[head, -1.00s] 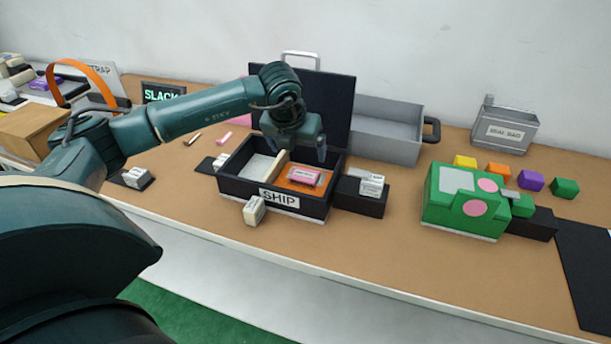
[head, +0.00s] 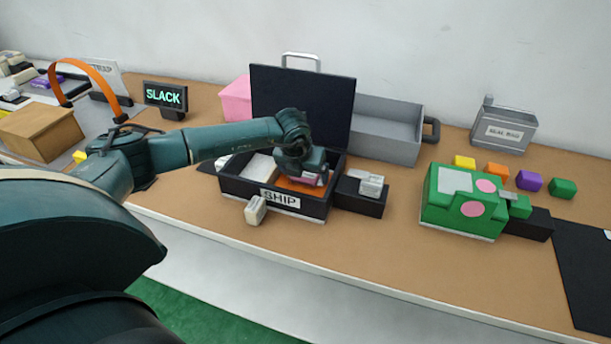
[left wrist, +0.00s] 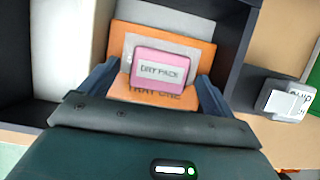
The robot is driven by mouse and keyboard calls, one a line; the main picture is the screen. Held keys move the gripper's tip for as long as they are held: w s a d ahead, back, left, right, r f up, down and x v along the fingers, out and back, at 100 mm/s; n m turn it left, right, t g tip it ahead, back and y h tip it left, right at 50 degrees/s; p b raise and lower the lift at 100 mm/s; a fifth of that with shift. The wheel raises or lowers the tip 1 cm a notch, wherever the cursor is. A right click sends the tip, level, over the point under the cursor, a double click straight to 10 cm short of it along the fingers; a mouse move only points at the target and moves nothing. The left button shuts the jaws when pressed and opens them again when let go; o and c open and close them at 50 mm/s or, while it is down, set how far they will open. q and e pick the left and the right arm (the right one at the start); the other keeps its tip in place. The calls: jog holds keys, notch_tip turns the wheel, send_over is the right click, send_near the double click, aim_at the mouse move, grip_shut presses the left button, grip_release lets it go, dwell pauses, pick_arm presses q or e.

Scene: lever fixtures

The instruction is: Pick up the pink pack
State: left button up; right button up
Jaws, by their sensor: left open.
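The pink pack (left wrist: 162,72), with a label reading "DRY PACK", lies on an orange pad (left wrist: 195,50) in the right compartment of the black SHIP box (head: 232,188). In the head view the pack (head: 307,179) shows only in part below my gripper. My left gripper (head: 303,180) is down in the box over the pack. In the left wrist view its open fingers (left wrist: 160,80) stand on either side of the pack, with a gap visible at the sides. I cannot tell whether the fingertips touch the pad. My right gripper is not in view.
The box's black lid (head: 300,100) stands upright behind it. A black block with a small white item (head: 371,186) is right of the box, and a white lever (head: 255,210) is at its front. A green fixture (head: 462,200) stands farther right.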

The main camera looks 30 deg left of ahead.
pick_arm(q)
jog(key=shift+c, duration=0.2)
jog(key=c, duration=1)
